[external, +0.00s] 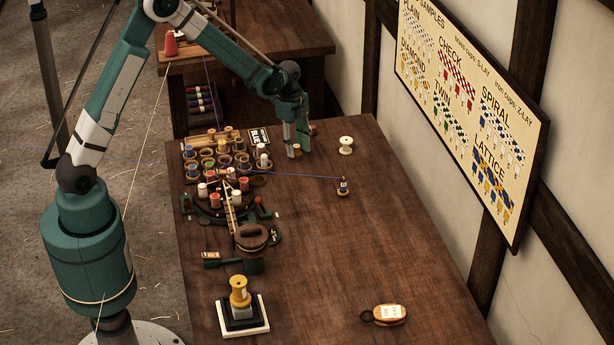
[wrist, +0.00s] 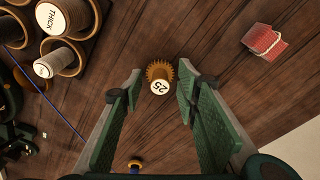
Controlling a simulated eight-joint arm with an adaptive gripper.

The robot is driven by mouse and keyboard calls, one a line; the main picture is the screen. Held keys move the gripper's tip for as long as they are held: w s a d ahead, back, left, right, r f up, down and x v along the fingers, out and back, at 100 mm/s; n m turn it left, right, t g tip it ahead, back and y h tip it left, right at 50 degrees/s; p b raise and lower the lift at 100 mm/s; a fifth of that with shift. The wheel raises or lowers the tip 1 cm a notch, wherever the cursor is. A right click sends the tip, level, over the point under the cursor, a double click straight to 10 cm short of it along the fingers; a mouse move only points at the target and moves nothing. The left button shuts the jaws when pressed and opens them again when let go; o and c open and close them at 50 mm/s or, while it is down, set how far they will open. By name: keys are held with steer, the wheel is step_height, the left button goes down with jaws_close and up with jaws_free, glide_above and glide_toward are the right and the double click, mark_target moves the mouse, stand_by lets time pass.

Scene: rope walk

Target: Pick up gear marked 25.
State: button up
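The gear marked 25 (wrist: 160,77) is a small brass-coloured toothed wheel with a white cap reading 25. In the wrist view it lies on the wooden table between and a little ahead of my two green finger pads. My gripper (wrist: 157,92) is open, with a clear gap on both sides of the gear, and holds nothing. In the external view my gripper (external: 297,150) is low at the far end of the table, beside the gear (external: 296,150), which is partly hidden there by the fingers.
A rack of spools and cups (external: 220,153) stands left of my gripper; one spool reads THICK (wrist: 62,18). A red bundle (wrist: 264,40) lies to the right in the wrist view. A white spool (external: 346,145) stands nearby. A blue thread (external: 290,174) runs to a small spool (external: 343,187).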

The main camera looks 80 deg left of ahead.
mark_target(297, 146)
stand_by(0.4)
jaws_close()
steer(key=shift+r, duration=0.15)
steer(key=shift+r+p, duration=0.65)
steer(key=shift+r, duration=4.25)
